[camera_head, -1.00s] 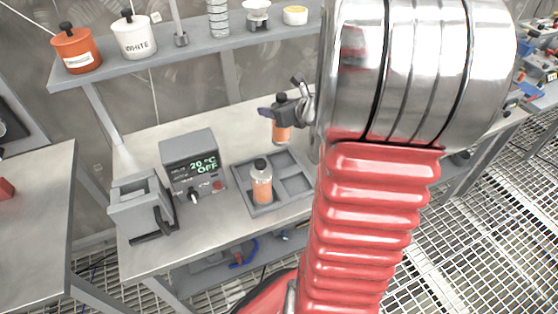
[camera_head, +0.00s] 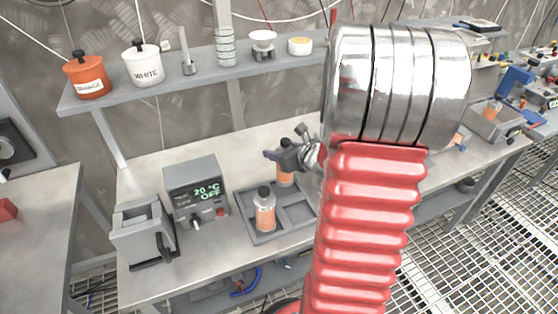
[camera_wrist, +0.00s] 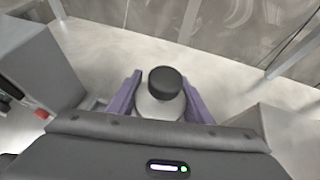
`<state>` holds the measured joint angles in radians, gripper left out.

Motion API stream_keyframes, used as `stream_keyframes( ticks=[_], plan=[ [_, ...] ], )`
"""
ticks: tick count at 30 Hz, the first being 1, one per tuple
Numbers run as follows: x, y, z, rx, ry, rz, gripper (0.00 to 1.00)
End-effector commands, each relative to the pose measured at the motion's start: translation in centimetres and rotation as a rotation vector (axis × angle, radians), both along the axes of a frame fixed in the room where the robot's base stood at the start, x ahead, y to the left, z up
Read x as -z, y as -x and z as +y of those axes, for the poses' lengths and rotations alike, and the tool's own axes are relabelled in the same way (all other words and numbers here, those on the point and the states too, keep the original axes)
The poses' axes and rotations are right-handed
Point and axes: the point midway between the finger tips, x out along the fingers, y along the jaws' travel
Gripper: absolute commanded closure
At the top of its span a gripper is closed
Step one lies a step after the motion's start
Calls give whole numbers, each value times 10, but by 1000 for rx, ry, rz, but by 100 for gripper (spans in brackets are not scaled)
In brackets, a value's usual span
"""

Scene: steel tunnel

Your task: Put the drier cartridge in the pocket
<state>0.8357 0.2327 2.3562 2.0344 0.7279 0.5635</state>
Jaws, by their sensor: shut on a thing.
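A clear cartridge with orange filling and a dark cap (camera_head: 286,175) is in my gripper (camera_head: 285,162), above the back part of a grey tray with several pockets (camera_head: 295,217). In the wrist view, the purple fingers (camera_wrist: 163,100) flank its pale shoulder, with the black cap (camera_wrist: 166,82) between them. The cartridge looks upright. Whether its base touches the tray is unclear. A second, similar cartridge (camera_head: 265,213) stands in the tray's front left pocket. The pockets at right look empty. My red arm hides the tray's right side.
A grey device reading 20 °C OFF (camera_head: 197,193) and a grey holder (camera_head: 143,232) stand left of the tray. A shelf (camera_head: 205,62) behind carries an orange pot (camera_head: 86,78), a white pot (camera_head: 143,66) and small vessels. The bench behind the tray is partly clear.

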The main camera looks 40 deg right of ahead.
Motion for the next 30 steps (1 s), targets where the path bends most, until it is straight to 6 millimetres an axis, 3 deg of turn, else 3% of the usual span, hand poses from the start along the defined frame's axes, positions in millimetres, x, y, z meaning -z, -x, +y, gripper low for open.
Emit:
stream_keyframes(
  ticks=[13, 26, 27, 30],
  plan=[
    [38, 0, 0, 0, -2, 1, 87],
    [43, 0, 0, 0, 0, 0, 87],
    [44, 0, 1, -1, -1, 1, 53],
    [43, 0, 1, -1, 0, 0, 46]
  ],
)
